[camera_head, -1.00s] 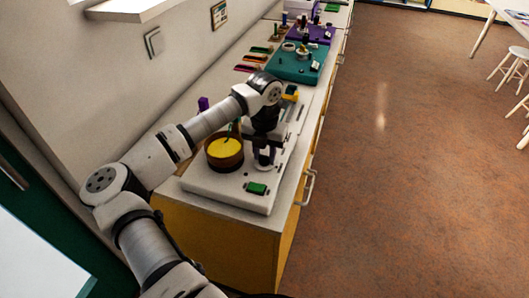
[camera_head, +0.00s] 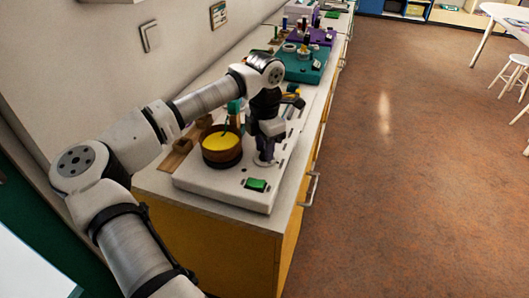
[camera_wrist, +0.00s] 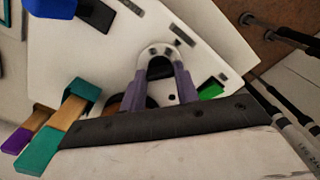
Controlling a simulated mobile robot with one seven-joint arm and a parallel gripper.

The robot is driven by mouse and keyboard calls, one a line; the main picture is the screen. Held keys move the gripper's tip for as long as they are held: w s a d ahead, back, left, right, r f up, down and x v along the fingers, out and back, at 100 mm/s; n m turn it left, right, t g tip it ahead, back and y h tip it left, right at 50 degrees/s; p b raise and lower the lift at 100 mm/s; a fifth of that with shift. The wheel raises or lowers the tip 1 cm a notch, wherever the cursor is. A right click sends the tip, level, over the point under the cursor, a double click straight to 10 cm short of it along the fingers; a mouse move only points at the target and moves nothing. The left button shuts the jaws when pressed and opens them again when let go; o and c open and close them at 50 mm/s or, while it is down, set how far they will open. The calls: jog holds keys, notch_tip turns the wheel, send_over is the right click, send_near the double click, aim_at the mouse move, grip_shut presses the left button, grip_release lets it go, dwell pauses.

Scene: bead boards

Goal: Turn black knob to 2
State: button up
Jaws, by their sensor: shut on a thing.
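The white board (camera_head: 222,188) lies on the counter with a round pale dial (camera_head: 264,162) near its right side. My gripper (camera_head: 264,152) points down onto this dial. In the wrist view the two grey-purple fingers of my gripper (camera_wrist: 162,78) reach to the dial (camera_wrist: 157,49) and are shut on the dark knob between them. Only a little of the black knob (camera_wrist: 159,68) shows; its pointer and the number it points to cannot be read.
A yellow-topped brown drum (camera_head: 221,146) stands left of my gripper on the board. A green switch (camera_head: 256,185) sits at the board's front. Wooden pieces with teal and purple ends (camera_wrist: 68,112) lie near my gripper. A teal board (camera_head: 302,67) is farther back.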

jog(key=shift+m+b, duration=0.4)
jog(key=shift+m, duration=0.4)
jog(key=o, duration=1)
notch_tip(320, 180, up, 14)
jog(key=shift+f+b, duration=0.1)
jog(key=shift+b, duration=0.55)
